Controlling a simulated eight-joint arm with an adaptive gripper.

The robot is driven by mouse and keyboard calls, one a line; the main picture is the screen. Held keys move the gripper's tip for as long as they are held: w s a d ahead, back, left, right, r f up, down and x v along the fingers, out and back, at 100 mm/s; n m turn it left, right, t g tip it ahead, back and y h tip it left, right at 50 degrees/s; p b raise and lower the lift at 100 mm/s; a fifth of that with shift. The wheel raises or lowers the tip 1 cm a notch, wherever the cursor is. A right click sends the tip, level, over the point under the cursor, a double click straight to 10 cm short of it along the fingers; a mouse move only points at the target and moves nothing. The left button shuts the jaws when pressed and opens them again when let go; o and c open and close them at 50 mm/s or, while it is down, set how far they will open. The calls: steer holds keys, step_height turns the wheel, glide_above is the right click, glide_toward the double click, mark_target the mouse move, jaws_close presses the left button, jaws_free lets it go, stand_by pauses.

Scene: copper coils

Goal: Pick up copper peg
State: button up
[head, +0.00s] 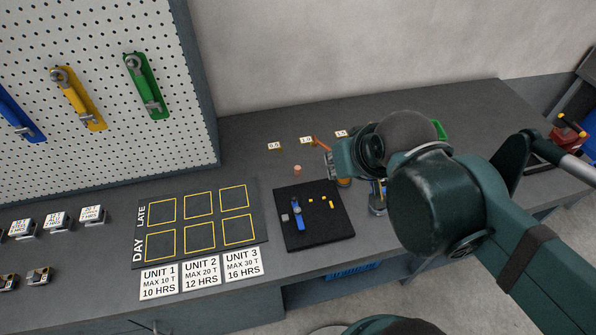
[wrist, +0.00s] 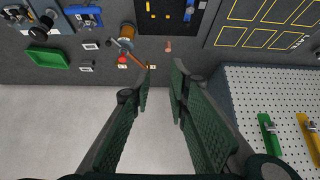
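The copper peg (head: 297,170) is a small salmon-coloured piece standing on the grey bench, behind the black mat. It also shows in the wrist view (wrist: 168,46), beyond my fingertips and just ahead of the gap between them. My gripper (wrist: 161,78) is open, with a clear gap between its two dark green fingers and nothing held. It is apart from the peg. In the head view my arm comes in from the right, and its links hide most of the fingers.
The black mat (head: 315,237) holds a blue tool and small yellow pieces. An orange-brown cylinder (wrist: 127,32) and a hammer-like tool (wrist: 130,50) stand left of the peg in the wrist view. Small number labels (head: 306,140) lie behind the peg. A pegboard (head: 100,110) rises at left.

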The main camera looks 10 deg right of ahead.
steer(key=shift+o, duration=0.4)
steer(key=o, duration=0.4)
steer(key=shift+o, duration=0.2)
steer(key=shift+w, duration=0.15)
steer(key=m+g+b, duration=0.2)
steer(key=m+g, duration=0.5)
steer(key=m, duration=0.8)
glide_above(298, 167)
steer(key=f, duration=2.3)
steer(key=shift+s+d+f, duration=0.1)
steer(key=shift+s+f, duration=0.05)
steer(key=shift+s, duration=0.15)
steer(key=shift+w+f, duration=0.15)
steer(key=shift+f, duration=0.35)
